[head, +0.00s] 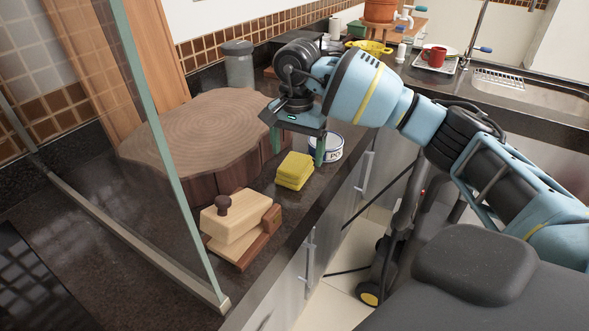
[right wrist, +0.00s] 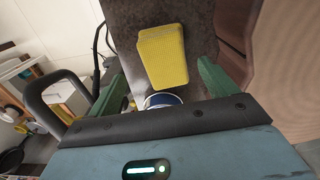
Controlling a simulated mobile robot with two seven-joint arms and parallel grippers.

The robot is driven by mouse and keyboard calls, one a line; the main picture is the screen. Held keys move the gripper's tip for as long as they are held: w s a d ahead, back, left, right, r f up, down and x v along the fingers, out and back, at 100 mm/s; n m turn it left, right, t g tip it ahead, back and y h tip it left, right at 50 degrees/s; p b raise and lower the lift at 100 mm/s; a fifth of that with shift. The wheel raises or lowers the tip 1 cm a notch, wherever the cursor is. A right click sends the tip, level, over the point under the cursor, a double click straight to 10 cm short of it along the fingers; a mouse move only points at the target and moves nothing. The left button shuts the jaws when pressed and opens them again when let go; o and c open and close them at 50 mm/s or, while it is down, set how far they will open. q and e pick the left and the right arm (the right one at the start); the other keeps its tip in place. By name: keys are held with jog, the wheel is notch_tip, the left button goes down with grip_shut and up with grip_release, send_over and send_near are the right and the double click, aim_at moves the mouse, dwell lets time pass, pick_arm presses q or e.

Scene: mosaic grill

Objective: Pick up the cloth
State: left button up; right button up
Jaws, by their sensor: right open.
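The cloth (head: 294,171) is a yellow folded stack on the dark counter, between the round wood slab and the counter's front edge. In the right wrist view the cloth (right wrist: 163,55) lies ahead, in line with the space between the fingers. My right gripper (head: 296,147) is open and empty, with its green fingers pointing down. It is behind and above the cloth, apart from it as far as I can see. My left gripper is not in view.
A thick wood slab (head: 205,125) is left of the cloth. A glass panel (head: 165,150) rises at the left.

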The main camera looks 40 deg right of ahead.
aim_at(295, 162)
jog(key=f, duration=0.4)
jog(key=shift+w+f, duration=0.2)
jog(key=shift+w, duration=0.2)
jog(key=shift+f, duration=0.35)
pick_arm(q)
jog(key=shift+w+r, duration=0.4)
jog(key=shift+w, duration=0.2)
pick_arm(e)
jog(key=shift+c, duration=0.3)
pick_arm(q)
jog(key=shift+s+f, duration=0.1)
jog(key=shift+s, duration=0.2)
pick_arm(e)
jog(key=c, duration=1)
jog(key=shift+r, duration=0.15)
